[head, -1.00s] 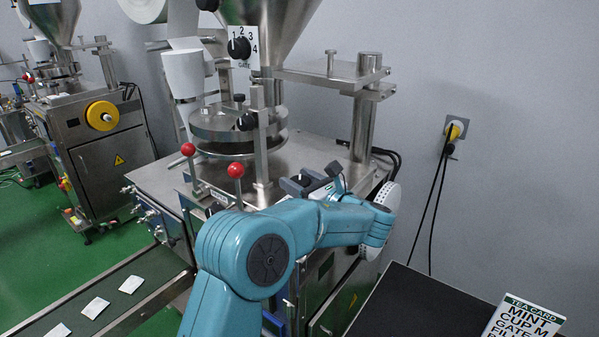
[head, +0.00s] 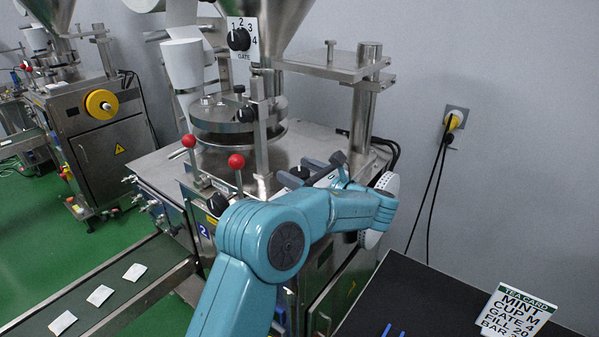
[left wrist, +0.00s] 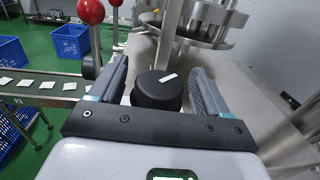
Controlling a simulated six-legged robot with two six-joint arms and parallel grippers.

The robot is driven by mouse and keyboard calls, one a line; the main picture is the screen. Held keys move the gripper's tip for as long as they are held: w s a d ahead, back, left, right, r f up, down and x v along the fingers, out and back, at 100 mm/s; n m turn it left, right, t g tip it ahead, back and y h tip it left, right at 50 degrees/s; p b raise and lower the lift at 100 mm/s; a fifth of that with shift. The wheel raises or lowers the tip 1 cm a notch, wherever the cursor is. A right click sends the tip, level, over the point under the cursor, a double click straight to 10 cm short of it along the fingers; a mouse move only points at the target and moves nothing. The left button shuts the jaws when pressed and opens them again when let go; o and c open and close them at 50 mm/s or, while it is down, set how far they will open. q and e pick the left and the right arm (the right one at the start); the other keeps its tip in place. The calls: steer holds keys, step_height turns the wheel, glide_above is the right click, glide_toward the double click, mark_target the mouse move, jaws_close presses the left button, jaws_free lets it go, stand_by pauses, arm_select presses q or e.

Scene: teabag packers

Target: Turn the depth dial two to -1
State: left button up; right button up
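A round black dial (head: 301,172) with a white mark on its top sits on the machine's steel top, taken to be depth dial two; its scale is not readable. It also shows in the left wrist view (left wrist: 158,90), between the two grey fingers. My left gripper (head: 315,170) is over the machine top with its fingers on either side of the dial. The gripper (left wrist: 162,88) is open, with gaps visible beside the dial. My right gripper is in neither view.
Two red-knobbed levers (head: 236,161) and a steel post (head: 260,140) stand close to the gripper. A gate dial (head: 239,39) is higher up. A white wheel (head: 390,183) is at the machine's right. A tea card (head: 517,312) stands on the dark table (head: 430,295).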

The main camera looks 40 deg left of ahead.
arm_select(q)
steer(key=shift+d, duration=0.1)
steer(key=shift+d+f, duration=0.1)
steer(key=shift+d, duration=0.25)
steer(key=d+b, duration=0.2)
steer(key=d, duration=1.3)
steer(key=shift+w+d, duration=0.2)
